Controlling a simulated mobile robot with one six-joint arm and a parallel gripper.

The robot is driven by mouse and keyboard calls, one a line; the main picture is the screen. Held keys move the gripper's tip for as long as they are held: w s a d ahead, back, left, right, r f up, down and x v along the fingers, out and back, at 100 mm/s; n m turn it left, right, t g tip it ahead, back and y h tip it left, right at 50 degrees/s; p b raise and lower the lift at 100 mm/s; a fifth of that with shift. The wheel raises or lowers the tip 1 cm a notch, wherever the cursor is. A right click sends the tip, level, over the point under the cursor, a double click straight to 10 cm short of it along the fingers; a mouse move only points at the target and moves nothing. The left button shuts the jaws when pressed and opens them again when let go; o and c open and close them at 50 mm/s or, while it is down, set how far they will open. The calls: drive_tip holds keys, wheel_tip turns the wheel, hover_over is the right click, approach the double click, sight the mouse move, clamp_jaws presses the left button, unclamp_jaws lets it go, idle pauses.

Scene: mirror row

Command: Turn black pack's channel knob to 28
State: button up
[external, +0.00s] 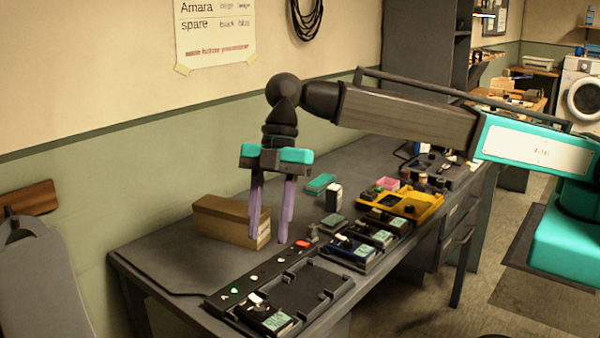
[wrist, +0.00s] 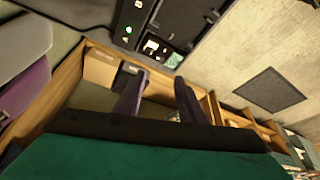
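A black pack (external: 262,317) with a pale green label and a small pale knob on top sits in the front left corner of the near dark tray (external: 318,300). Its knob setting is too small to read. What looks like the same pack (wrist: 153,47) shows near the top of the wrist view. My gripper (external: 268,236) hangs pointing down above the table, behind and above that pack, in front of the wooden box. Its two purple fingers are apart with nothing between them. They also show apart in the wrist view (wrist: 158,97).
A wooden box (external: 222,220) stands behind my gripper. A strip with several coloured marks (external: 253,277) runs beside the tray. A blue pack (external: 347,251), other dark packs (external: 383,231) and a yellow unit (external: 410,205) stand farther right. The table's left end is clear.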

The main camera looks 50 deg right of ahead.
sight(260, 306)
drive_tip(key=shift+p+x, duration=1.5)
drive_tip(key=shift+x, duration=5.4)
clamp_jaws()
